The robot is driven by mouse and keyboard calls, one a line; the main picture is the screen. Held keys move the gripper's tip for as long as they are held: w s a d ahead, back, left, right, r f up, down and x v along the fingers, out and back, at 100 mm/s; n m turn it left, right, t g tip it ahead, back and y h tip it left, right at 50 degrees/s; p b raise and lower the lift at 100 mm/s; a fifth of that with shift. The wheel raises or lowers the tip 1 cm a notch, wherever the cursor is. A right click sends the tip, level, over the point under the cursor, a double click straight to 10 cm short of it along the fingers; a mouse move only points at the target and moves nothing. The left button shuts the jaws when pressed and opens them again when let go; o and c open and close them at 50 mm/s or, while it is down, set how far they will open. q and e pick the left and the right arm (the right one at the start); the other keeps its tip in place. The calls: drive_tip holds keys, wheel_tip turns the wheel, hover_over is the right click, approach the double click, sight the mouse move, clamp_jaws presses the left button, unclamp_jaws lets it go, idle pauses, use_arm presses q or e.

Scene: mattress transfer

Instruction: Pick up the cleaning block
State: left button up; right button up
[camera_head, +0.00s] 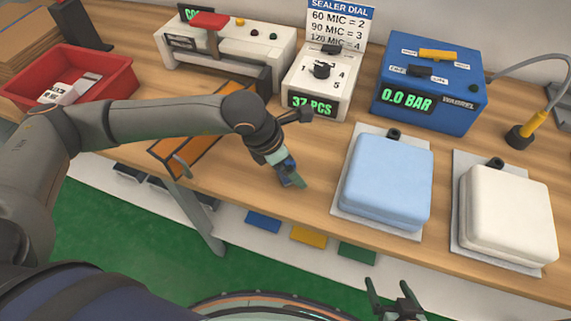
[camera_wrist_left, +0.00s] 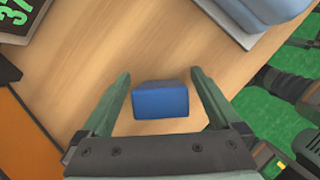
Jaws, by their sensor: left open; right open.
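The cleaning block is a small blue block (camera_wrist_left: 161,100) on the wooden table top. In the left wrist view it sits between the two fingers of my left gripper (camera_wrist_left: 160,75), with a gap on each side. My left gripper also shows in the head view (camera_head: 292,180), pointing down at the table left of the light blue mattress; there its fingers and wrist largely hide the block. The left fingers are apart and not closed on the block. My right gripper (camera_head: 393,293) is open and empty at the bottom of the head view, in front of the table.
A light blue mattress (camera_head: 387,180) and a white mattress (camera_head: 507,215) lie on grey plates to the right. Behind stand a sealer (camera_head: 230,45), a white dial box (camera_head: 318,85) and a blue vacuum unit (camera_head: 430,90). A red bin (camera_head: 110,85) is at left.

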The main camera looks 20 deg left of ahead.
use_arm(q)
drive_tip(key=c, duration=1.5)
